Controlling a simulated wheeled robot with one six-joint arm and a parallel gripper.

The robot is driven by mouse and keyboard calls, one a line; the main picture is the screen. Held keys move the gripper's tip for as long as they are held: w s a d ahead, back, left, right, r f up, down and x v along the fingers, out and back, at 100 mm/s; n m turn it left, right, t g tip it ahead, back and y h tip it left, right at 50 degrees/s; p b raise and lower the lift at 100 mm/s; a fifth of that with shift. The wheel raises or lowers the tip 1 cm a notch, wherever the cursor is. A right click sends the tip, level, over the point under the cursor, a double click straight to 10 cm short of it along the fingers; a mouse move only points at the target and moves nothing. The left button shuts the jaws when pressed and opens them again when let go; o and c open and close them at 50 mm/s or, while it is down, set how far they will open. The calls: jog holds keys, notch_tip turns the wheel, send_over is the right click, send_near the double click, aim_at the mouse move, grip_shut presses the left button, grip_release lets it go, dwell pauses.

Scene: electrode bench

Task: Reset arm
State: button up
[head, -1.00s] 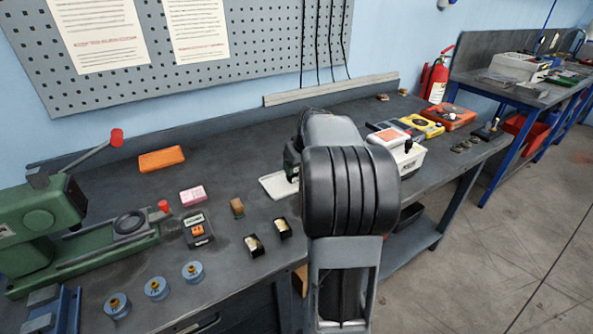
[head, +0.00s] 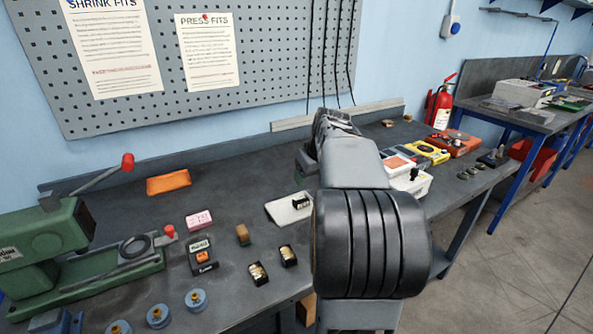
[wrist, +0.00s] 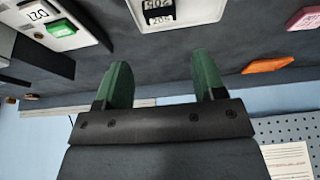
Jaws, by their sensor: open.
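My gripper (wrist: 161,80) shows in the wrist view with two green fingers spread apart and nothing between them. In the head view my arm stands over the bench and hides most of the gripper. A white tray (head: 277,210) lies on the bench left of my arm, with a small black block (head: 300,201) on it. The tray and the block (wrist: 158,14) also show at the top of the wrist view, apart from the fingers. Two similar black blocks (head: 257,273) (head: 288,256) stand nearer the front edge.
A green press (head: 45,245) with a red-tipped lever stands at left. An orange piece (head: 168,183), a pink block (head: 199,220) and several blue round parts (head: 158,315) lie nearby. A white box (head: 410,182) and a yellow meter (head: 427,152) are right of my arm.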

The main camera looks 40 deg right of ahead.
jog(key=s+a+p, duration=0.4)
jog(key=s+a, duration=0.2)
jog(key=a, duration=0.6)
jog(key=s+a+n+g+p, duration=0.1)
jog(key=s+a+p, duration=0.4)
jog(key=a, duration=0.8)
jog(key=shift+s+a+f+n+y, duration=0.25)
jog(key=shift+s+f+n+y, duration=0.05)
jog(key=shift+s, duration=0.5)
